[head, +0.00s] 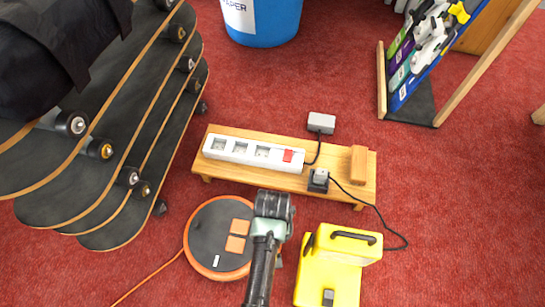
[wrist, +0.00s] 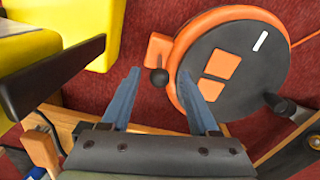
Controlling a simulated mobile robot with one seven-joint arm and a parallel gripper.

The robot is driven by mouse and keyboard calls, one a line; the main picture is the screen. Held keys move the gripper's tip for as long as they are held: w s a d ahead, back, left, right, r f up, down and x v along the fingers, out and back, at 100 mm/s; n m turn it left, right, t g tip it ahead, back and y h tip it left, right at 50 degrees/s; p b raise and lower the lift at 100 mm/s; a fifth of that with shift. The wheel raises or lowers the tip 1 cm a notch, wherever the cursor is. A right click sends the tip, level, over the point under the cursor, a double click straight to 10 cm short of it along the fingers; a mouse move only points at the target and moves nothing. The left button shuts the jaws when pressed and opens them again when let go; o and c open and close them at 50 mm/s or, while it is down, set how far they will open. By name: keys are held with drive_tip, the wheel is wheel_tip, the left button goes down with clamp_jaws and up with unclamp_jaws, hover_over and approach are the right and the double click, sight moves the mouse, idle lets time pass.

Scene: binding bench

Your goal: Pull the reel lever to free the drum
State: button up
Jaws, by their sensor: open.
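The cable reel is a black drum with an orange rim and orange patches, lying on the red carpet in the head view (head: 205,232) and filling the upper right of the wrist view (wrist: 235,75). In the wrist view an orange block (wrist: 158,47) sticks out from its rim, with a black ball knob (wrist: 159,77) that looks like the lever's end. My gripper (wrist: 158,72) is open, one blue-grey finger on each side of the knob. I see no contact, and cannot tell the depth. In the head view my arm's end hides the lever and the reel's right side.
A low wooden bench (head: 365,190) with a white power strip (head: 225,148) stands behind the reel. A yellow box (head: 325,275) is close on its right. Skateboards (head: 95,195) are stacked left. An orange cable (head: 148,283) trails left. Open carpet lies at right.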

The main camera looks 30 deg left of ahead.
drive_tip(key=shift+f+b, duration=0.95)
drive_tip(key=shift+f, duration=0.7)
drive_tip(key=shift+c, duration=0.2)
clamp_jaws()
